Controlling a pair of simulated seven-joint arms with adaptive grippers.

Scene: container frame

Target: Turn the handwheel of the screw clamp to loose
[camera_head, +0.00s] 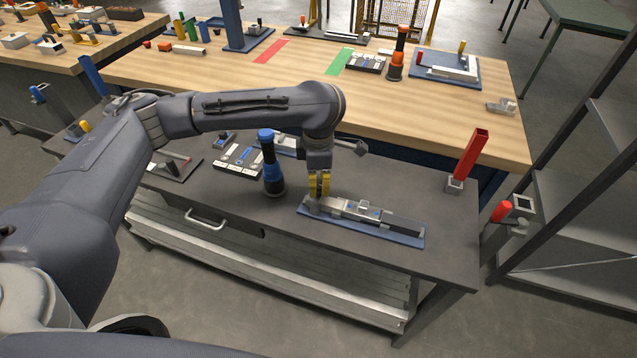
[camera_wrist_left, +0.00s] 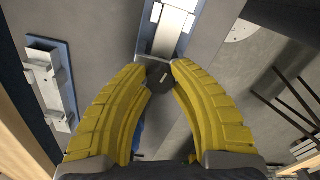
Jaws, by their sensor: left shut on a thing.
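The screw clamp (camera_head: 372,213) is a grey metal bar-shaped device lying on a blue base plate (camera_head: 408,239) on the dark workbench. It also shows at the top of the left wrist view (camera_wrist_left: 174,22). My left gripper (camera_head: 318,195) reaches down with its yellow fingers at the clamp's left end. In the left wrist view the fingertips (camera_wrist_left: 158,70) close on a dark round handwheel (camera_wrist_left: 160,78) with a small light mark. In the head view the fingers largely hide the handwheel. My right gripper is not in view.
A blue-and-black upright tool (camera_head: 271,168) stands just left of my gripper. A red upright bar (camera_head: 470,157) stands near the bench's right edge. A slotted block (camera_head: 238,158) lies behind left. The dark bench top (camera_head: 225,194) is clear in front.

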